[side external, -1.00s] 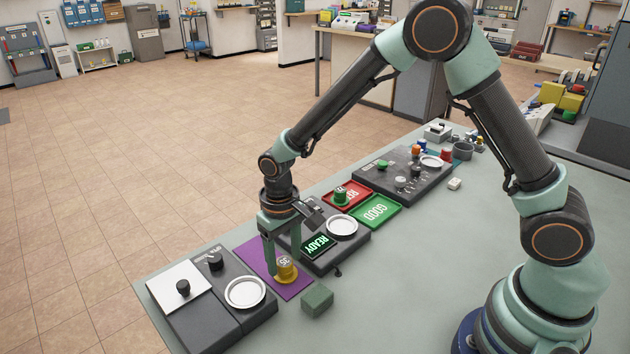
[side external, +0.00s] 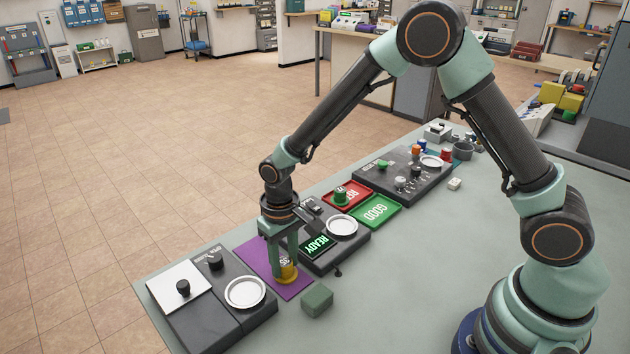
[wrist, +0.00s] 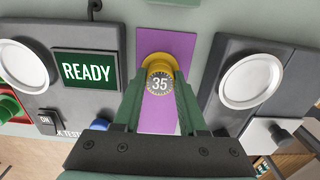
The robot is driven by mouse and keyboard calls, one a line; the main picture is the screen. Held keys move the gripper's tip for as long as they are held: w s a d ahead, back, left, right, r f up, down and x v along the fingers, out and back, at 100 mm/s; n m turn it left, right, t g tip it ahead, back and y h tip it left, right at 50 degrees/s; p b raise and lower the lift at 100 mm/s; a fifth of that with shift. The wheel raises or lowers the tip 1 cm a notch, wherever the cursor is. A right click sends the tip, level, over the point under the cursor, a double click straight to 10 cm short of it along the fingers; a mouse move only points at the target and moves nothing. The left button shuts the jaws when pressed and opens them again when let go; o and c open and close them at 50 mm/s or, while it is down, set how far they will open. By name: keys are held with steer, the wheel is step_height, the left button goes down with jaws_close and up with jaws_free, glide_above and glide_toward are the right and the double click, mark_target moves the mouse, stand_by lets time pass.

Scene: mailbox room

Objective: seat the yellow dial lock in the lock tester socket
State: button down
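The yellow dial lock (wrist: 156,66), marked 35, stands on the purple mat (wrist: 180,48) in the wrist view. My gripper (wrist: 156,82) has one finger on each side of its dial. In the side view my gripper (side external: 285,262) is lowered over the lock (side external: 288,273), whose yellow base shows below the fingers. Whether the fingers press on it is not clear. The lock tester (side external: 322,262) stands beside the mat with a lit READY screen (side external: 319,245) and a round white-rimmed dish (side external: 342,226). I cannot tell which part is its socket.
A second dark device (side external: 213,300) with a white dish (side external: 245,292) flanks the mat. A green block (side external: 317,300) lies close by. Behind the tester are a red tray (side external: 355,188) holding a green lock (side external: 340,196) and a green GOOD tray (side external: 375,212). The table front is clear.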

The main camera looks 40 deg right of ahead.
steer(key=shift+r, duration=2.3)
steer(key=d+m, duration=0.1)
steer(key=d, duration=0.1)
steer(key=d+r, duration=0.1)
steer(key=d, duration=0.2)
steer(key=w+d+m, duration=0.1)
steer(key=d, duration=0.1)
steer(key=shift+d+r+m, duration=0.25)
steer(key=shift+r+m, duration=0.05)
steer(key=shift+r, duration=0.05)
steer(key=d+m, duration=0.1)
steer(key=d, duration=0.2)
steer(key=d+r+m, duration=0.1)
steer(key=d, duration=0.2)
steer(key=s+d+r+m, duration=0.1)
steer(key=d, duration=0.2)
steer(key=shift+s+d, duration=0.1)
steer(key=shift+d, duration=0.15)
steer(key=shift+d+f, duration=0.1)
steer(key=shift+f, duration=1.95)
steer(key=shift+f, duration=0.4)
steer(key=shift+f, duration=0.25)
